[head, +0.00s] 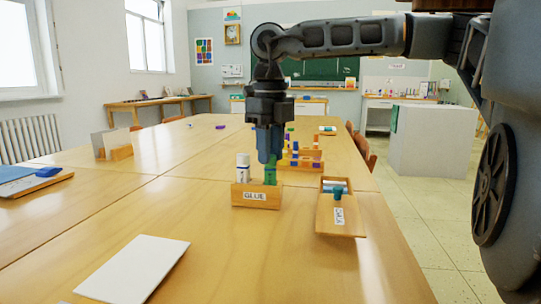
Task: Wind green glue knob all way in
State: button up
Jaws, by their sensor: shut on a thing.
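A wooden box labelled GLUE (256,196) stands on the table. A white glue stick with a dark band (243,170) stands upright in its left part. A green glue stick (270,174) stands upright in its right part, directly under my gripper (269,160). My gripper points straight down and its blue fingers are shut on the upper part of the green glue stick. The fingers hide that part, so I cannot see the knob clearly or how far in it is.
A wooden tray (336,221) with a blue item sits to the right near the table edge. A wooden rack with colored blocks (303,160) is behind the box. White paper (133,268) lies in front. The table (215,240) is clear between paper and box.

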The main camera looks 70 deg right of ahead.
jog(key=shift+d+r, duration=0.1)
jog(key=shift+r, duration=0.15)
jog(key=n+p, duration=0.1)
jog(key=n, duration=0.3)
jog(key=shift+n, duration=0.4)
jog(key=o, duration=1.5)
jog(key=shift+f, duration=0.15)
jog(key=shift+r+p, duration=2.05)
jog(key=shift+r, duration=1)
